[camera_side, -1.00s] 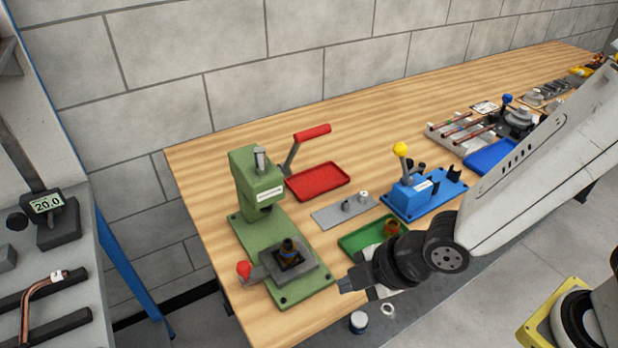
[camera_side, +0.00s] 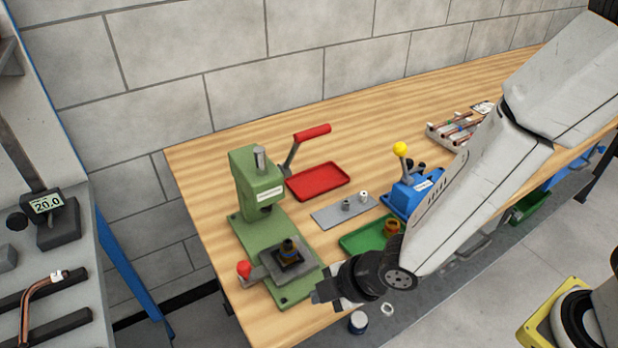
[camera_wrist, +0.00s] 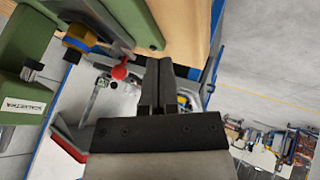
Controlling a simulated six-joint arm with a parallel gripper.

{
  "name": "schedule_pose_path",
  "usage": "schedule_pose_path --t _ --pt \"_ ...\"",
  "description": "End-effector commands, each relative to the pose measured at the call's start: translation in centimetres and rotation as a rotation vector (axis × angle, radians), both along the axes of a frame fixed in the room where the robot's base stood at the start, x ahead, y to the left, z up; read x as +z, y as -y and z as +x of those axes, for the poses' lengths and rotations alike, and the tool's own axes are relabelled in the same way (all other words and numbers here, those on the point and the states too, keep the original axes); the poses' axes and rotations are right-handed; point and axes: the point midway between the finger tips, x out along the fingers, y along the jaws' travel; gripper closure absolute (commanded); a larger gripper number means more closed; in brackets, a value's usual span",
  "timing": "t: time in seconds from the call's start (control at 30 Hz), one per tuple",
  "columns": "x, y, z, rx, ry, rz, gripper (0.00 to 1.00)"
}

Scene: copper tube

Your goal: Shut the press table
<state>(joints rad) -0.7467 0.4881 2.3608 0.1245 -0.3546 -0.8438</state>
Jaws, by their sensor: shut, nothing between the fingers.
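The green press (camera_side: 256,185) stands at the left end of the wooden bench, its red-gripped lever raised to the right. Its grey sliding table (camera_side: 287,262) is pulled out in front of the press head and carries a small dark and brass part (camera_side: 289,248). A red ball knob (camera_side: 244,269) sits at the table's left side; the knob also shows in the wrist view (camera_wrist: 120,72). My gripper (camera_side: 318,291) is shut and empty, just right of the press base's front corner. In the wrist view my gripper's fingers (camera_wrist: 157,85) point toward the area beside the red knob.
A red tray (camera_side: 318,181), a grey plate with small parts (camera_side: 345,209), a green tray (camera_side: 352,241) and a blue fixture with a yellow knob (camera_side: 401,150) stand right of the press. A small round container (camera_side: 358,322) is near the front edge.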

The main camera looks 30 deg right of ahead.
Motion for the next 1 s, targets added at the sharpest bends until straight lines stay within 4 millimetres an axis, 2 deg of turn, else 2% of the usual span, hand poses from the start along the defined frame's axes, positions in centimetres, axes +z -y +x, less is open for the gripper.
schedule_pose_path --t 0.27,0.4,0.6,1.0 --pt "-2.1 -0.9 1.2 0.000 -0.001 -0.001 1.00" --pt "-1.9 -0.9 3.2 -0.002 0.001 0.001 1.00" --pt "-1.9 -0.9 4.7 0.000 0.000 0.001 1.00" --pt "-1.9 -0.9 5.1 0.000 -0.001 0.000 1.00"
